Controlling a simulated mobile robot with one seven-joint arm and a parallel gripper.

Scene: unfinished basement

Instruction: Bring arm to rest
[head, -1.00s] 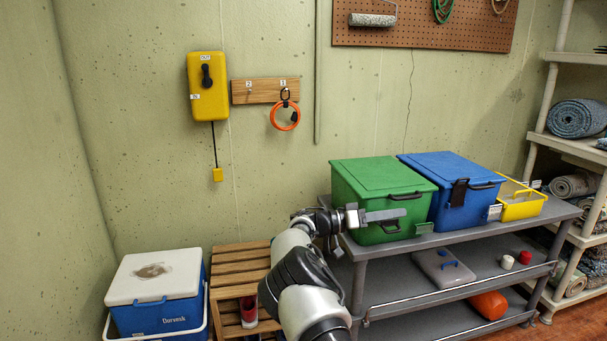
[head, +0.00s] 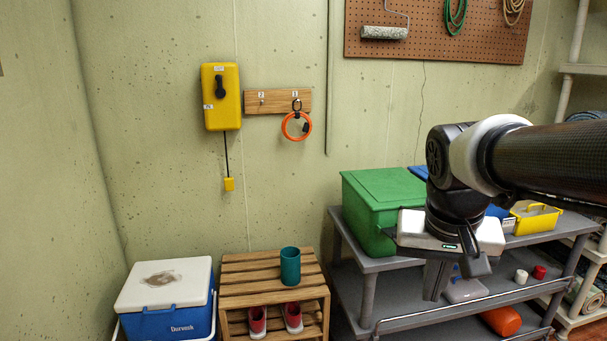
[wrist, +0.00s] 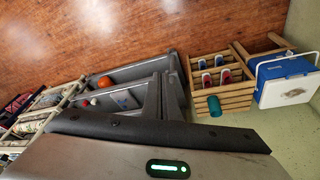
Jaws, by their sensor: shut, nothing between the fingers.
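My gripper (head: 437,278) hangs at the right of the head view, pointing down in front of the grey cart (head: 369,290). Its fingers are together and hold nothing. My dark forearm comes in from the right edge and hides much of the blue bin (head: 417,172) and part of the green bin (head: 385,195). In the wrist view, the body of my gripper fills the bottom, and its fingertips cannot be made out.
A wooden crate (head: 272,267) bears a teal cup (head: 290,266), with red shoes (head: 292,318) below. A cooler (head: 165,286) stands left of it. A yellow wall box (head: 221,97) and an orange ring (head: 297,126) hang on the wall. The floor (wrist: 130,30) looks clear in the wrist view.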

